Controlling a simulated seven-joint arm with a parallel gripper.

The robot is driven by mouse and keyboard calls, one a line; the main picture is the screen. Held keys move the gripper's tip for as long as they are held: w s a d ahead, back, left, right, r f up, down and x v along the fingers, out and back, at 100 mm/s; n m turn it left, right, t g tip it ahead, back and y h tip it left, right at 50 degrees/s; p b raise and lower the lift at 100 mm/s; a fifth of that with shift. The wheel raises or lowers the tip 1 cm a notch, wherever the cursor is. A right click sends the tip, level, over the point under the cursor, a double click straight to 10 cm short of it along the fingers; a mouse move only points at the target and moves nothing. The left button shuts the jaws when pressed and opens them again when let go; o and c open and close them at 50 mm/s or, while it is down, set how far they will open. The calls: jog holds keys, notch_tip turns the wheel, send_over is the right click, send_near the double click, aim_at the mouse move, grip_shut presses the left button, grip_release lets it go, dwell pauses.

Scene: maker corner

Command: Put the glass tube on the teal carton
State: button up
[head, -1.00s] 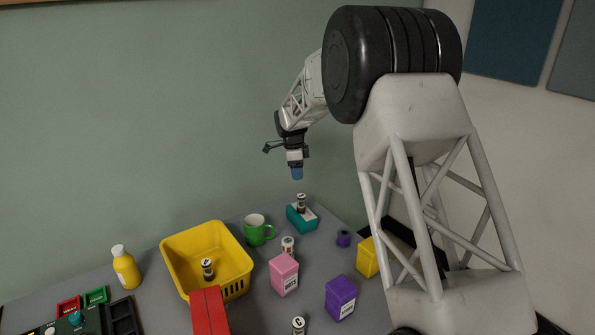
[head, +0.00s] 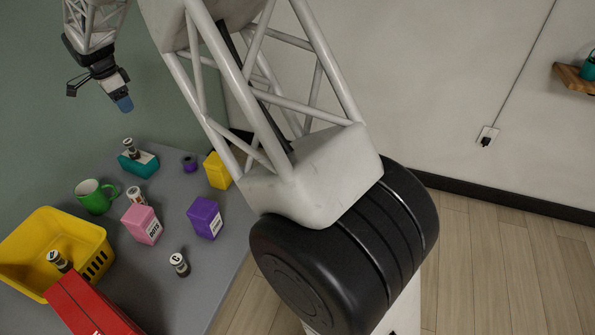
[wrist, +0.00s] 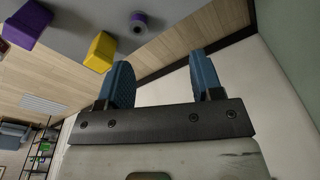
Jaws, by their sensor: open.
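Several small dark-capped tubes with pale labels are in the head view, and I cannot tell their labels apart well. One tube (head: 130,148) stands on top of the teal carton (head: 142,166) at the back of the table. Others are beside the pink carton (head: 136,196), at the front edge (head: 179,264) and in the yellow basket (head: 60,261). My gripper (head: 123,104) is in the air above the teal carton, apart from the tube there. In the wrist view its blue fingers (wrist: 162,82) are spread with nothing between them.
A green mug (head: 95,196), pink carton (head: 142,225), purple carton (head: 204,217), yellow carton (head: 217,170) and purple spool (head: 190,162) stand around the teal carton. The yellow basket (head: 88,236) and a red box (head: 85,305) are at the left.

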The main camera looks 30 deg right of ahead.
jog(key=s+d+r+n, duration=0.2)
jog(key=s+d+r, duration=0.2)
jog(key=s+d, duration=0.4)
jog(key=s+d+r+n+t, duration=0.1)
jog(key=s+d+r+n, duration=0.3)
jog(key=s, duration=0.5)
jog(key=s+d+r+n, duration=0.1)
jog(key=s+d+r, duration=0.4)
jog(key=s+d, duration=0.35)
jog(key=s+d+f+n, duration=0.1)
jog(key=s+d+n, duration=0.1)
jog(key=s, duration=0.8)
jog(key=s+d+f+n, duration=0.2)
jog(key=s+d, duration=0.2)
jog(key=s, duration=0.6)
jog(key=s+d+f+n+t+y, duration=0.1)
jog(key=s+d+f+n, duration=0.1)
jog(key=s, duration=0.8)
jog(key=shift+s+d+n, duration=0.15)
jog(key=shift+d+n, duration=0.45)
jog(key=shift+d, duration=0.1)
jog(key=shift+o, duration=0.5)
jog(key=shift+f, duration=0.1)
jog(key=o, duration=0.6)
jog(key=shift+o, duration=0.2)
